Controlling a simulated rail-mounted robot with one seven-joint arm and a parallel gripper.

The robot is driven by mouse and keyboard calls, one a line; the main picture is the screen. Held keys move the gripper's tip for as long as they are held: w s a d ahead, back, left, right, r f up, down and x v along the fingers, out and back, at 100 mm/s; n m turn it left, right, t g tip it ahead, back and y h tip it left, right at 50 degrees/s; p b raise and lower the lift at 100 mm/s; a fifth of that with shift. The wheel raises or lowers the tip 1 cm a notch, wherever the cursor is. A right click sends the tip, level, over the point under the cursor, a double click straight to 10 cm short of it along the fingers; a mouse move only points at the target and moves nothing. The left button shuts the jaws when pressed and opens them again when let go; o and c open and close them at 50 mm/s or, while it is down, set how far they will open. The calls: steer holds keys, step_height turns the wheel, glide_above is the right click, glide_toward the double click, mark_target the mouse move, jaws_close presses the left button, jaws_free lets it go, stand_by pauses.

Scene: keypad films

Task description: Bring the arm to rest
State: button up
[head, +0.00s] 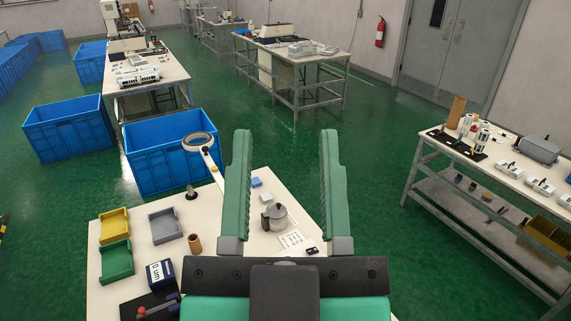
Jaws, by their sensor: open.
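My gripper (286,190) shows large in the lower middle of the head view. Its two green fingers stand upright and wide apart, and nothing is between them except the view of the room behind. It is above the near edge of a white worktable (240,190), and its black palm hides the table's near right part. I cannot tell how high above the table it is.
Blue crates (160,155) stand behind. Another bench (490,160) is at right; green floor lies between.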

step_height(320, 180, up, 18)
steer(key=p, duration=1.7)
steer(key=shift+p, duration=0.4)
steer(key=shift+a, duration=0.1)
